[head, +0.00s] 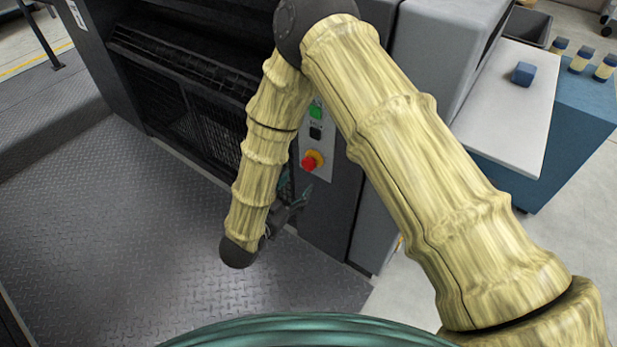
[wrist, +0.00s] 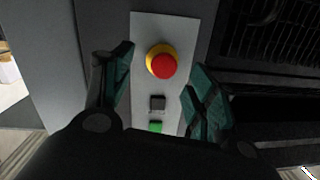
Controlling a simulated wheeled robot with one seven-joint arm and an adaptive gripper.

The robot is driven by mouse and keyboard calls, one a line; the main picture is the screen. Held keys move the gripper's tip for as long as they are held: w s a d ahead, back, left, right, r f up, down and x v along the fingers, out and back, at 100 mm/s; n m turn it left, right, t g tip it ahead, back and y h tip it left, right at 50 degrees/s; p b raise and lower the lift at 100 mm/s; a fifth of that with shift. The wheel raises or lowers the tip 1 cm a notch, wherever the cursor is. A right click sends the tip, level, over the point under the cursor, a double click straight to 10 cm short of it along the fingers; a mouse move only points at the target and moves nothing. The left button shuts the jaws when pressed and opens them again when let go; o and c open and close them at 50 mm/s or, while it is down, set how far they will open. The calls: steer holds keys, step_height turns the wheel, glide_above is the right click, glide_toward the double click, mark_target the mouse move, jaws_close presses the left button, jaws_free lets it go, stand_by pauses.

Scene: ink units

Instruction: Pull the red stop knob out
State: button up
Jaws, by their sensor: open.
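The red stop knob (head: 309,163) sits on a yellow collar on a pale control panel (head: 322,148) on the dark machine front. In the wrist view the knob (wrist: 162,66) is beyond my fingertips, roughly centred between them and slightly above. My gripper (wrist: 158,75) is open and empty, one teal finger on each side of the panel strip. No contact with the knob shows. In the head view my gripper (head: 288,198) is below and left of the knob, small and partly hidden by my arm.
A green button (head: 316,110) and a black button (head: 316,132) are above the knob in the head view. Metal tread flooring (head: 150,240) is clear at left.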

mark_target(307, 167)
steer(key=shift+m+h, duration=0.6)
steer(key=shift+h, duration=0.2)
steer(key=b+x, duration=0.1)
steer(key=x, duration=0.1)
steer(key=b+x, duration=0.1)
steer(key=x, duration=0.2)
steer(key=a+r+b+x, duration=0.1)
steer(key=x, duration=0.2)
steer(key=shift+w+d, duration=0.1)
steer(key=shift+w, duration=0.45)
steer(key=shift+c, duration=0.2)
